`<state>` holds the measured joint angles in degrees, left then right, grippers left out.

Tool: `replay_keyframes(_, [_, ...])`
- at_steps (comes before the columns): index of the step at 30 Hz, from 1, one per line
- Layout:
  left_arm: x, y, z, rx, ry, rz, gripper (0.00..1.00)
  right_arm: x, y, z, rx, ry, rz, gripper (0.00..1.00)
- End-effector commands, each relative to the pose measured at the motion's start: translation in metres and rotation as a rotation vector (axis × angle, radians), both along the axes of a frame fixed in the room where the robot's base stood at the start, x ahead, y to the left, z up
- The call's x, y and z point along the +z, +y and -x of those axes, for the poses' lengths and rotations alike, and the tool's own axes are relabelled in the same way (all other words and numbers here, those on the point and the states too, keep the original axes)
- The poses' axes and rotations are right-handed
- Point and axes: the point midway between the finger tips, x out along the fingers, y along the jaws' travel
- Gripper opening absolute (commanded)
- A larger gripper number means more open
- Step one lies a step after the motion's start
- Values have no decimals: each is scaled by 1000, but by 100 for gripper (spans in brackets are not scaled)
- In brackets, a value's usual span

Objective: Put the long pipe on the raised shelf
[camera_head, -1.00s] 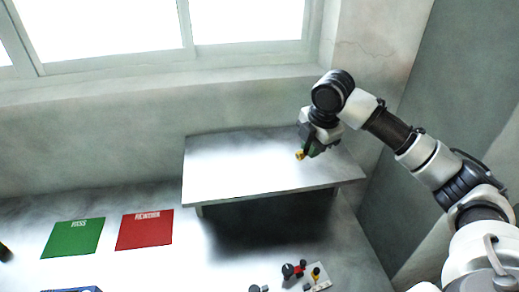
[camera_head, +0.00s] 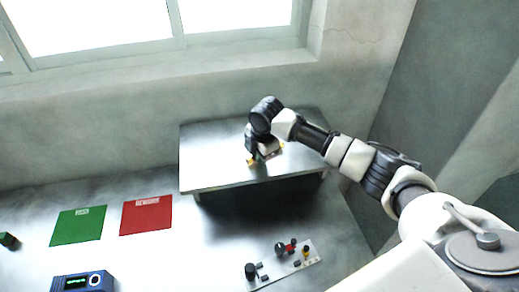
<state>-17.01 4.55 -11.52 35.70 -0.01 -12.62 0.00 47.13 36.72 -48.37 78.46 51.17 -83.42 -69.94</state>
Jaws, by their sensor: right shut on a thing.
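The raised shelf (camera_head: 212,160) is a grey metal top on legs against the back wall. My right gripper (camera_head: 259,155) is over the middle of the shelf top, pointing down and shut on the long pipe (camera_head: 251,161). Yellow ends of the pipe show on both sides of the gripper, with a bit of green between; the rest of it is hidden by the gripper. The pipe is at or just above the shelf top; I cannot tell if it touches. My left gripper is not in view.
On the lower table lie a green mat (camera_head: 78,227) and a red mat (camera_head: 146,216). A blue device (camera_head: 82,282) is at the front left, and a plate with several fittings (camera_head: 284,265) at the front. A small dark and green thing (camera_head: 8,240) is at the left edge.

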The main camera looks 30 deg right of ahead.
Motion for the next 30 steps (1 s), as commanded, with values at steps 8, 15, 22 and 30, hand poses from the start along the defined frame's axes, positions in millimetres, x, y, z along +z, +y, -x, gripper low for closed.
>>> replay_keyframes(8, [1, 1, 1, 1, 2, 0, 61, -4, 0, 0, 0, -2, 1, 0])
replay_keyframes(15, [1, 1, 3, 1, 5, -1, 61, -7, -1, 0, 0, -1, 1, 31])
replay_keyframes(22, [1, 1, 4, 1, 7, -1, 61, -7, 0, 0, 1, 1, 1, 42])
replay_keyframes(30, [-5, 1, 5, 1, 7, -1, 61, 11, -1, 3, 2, -3, 1, 42])
